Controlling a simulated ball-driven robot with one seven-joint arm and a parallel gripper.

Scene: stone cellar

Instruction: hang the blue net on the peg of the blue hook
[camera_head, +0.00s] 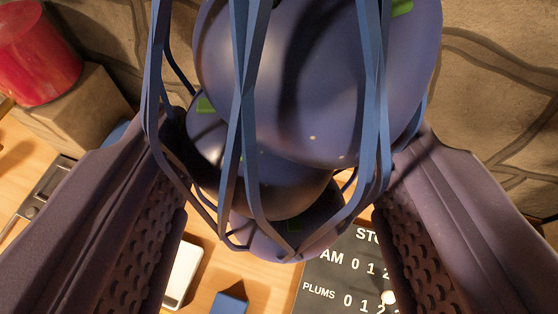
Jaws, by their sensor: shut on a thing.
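The blue net (376,110) hangs between my two fingers, its flat straps crossing around several dark purple, plum-like fruits (310,70) with small green patches. My gripper (285,165) shows as one finger at the left and one at the right, with ridged inner pads. It is shut on the blue net; the exact contact is hard to see. The net's top runs out of the picture at the upper edge. I cannot make out the blue hook or its peg in this view.
A dark board (335,268) with white lettering, including "PLUMS", lies below right on the wooden surface (210,245). A white item (184,275) and a small blue block (230,303) are nearby. A red cylinder (38,55) stands on a tan block (75,115). Stone wall (490,80) fills the right.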

